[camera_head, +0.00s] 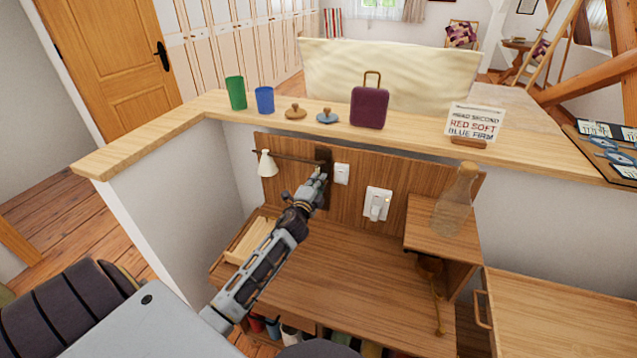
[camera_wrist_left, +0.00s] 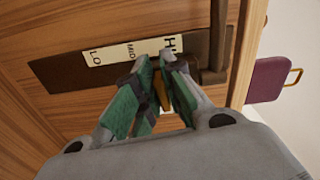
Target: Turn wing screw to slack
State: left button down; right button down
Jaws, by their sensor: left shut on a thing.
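My left gripper (camera_head: 318,175) reaches up to a dark vertical plate (camera_head: 324,157) on the wooden back panel. In the left wrist view its green-padded fingers (camera_wrist_left: 158,66) are shut on a small brass-coloured piece, the wing screw (camera_wrist_left: 162,92), which is mostly hidden between them. The dark plate (camera_wrist_left: 62,72) carries a white label strip (camera_wrist_left: 105,52) reading HI, MID and LO. A dark bar (camera_head: 290,157) runs left from the plate to a small white lamp (camera_head: 266,165). My right gripper is not in view.
Cups, lidded knobs, a purple suitcase (camera_head: 369,107) and a sign (camera_head: 473,122) reading "HEAD SECOND RED SOFT BLUE FIRM" stand on the ledge. Switches (camera_head: 377,204) are right of my gripper. A glass bottle (camera_head: 454,203) stands on the raised shelf. The desktop (camera_head: 340,275) is mostly clear.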

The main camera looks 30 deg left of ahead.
pick_arm(q)
jog(key=shift+n, duration=1.2)
jog(key=c, duration=1.6)
grip_release()
jog(key=shift+o, duration=0.2)
jog(key=shift+f, duration=0.1)
jog(key=shift+s, duration=0.1)
jog(key=v, duration=1.1)
jog(key=shift+s, duration=0.4)
